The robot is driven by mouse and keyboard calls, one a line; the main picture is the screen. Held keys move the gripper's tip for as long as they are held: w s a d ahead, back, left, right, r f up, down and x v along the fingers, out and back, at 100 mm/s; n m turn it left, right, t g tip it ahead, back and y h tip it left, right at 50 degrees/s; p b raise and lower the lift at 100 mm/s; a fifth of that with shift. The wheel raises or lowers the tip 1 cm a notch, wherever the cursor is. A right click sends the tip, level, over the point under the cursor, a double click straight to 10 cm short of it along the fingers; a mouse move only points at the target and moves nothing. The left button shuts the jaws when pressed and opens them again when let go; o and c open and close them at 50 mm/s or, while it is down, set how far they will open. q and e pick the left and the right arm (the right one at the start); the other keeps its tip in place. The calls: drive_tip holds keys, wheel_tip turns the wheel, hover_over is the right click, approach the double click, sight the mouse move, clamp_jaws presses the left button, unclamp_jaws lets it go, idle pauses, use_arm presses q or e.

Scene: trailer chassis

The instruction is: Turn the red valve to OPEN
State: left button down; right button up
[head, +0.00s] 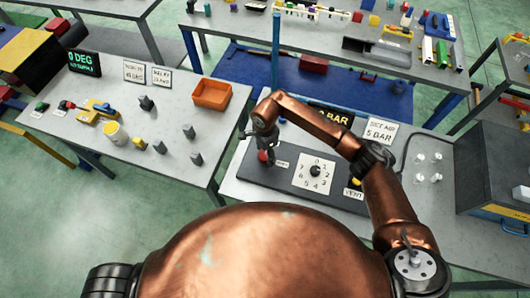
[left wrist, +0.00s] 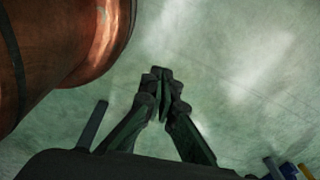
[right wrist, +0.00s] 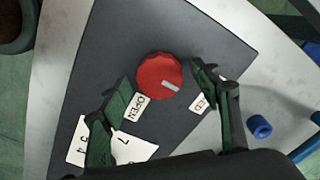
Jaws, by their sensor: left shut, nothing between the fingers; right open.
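The red valve (right wrist: 158,73) is a round red knob with a pale pointer mark, on a dark panel (right wrist: 185,35). In the right wrist view the mark lies at the knob's lower right, between the OPEN label (right wrist: 138,107) and a partly hidden label ending in "ED" (right wrist: 201,104). My right gripper (right wrist: 160,80) is open, with its fingers on either side of the valve; I cannot tell if they touch it. In the head view the valve (head: 263,156) shows just below the right gripper (head: 259,142). My left gripper (left wrist: 162,85) is shut and empty above the floor.
A numbered dial (head: 315,172) and a VENT label (head: 353,194) sit on the same panel. A "0 BAR" display (head: 331,115) and a "5 BAR" sign (head: 380,130) stand behind. A blue ring (right wrist: 259,126) lies beside the panel. An orange bin (head: 211,94) is on the left table.

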drive_tip(key=shift+f, duration=0.2)
drive_tip(key=c, duration=1.2)
use_arm(q)
drive_tip(key=shift+w, duration=0.55)
use_arm(e)
drive_tip(key=shift+o, duration=0.2)
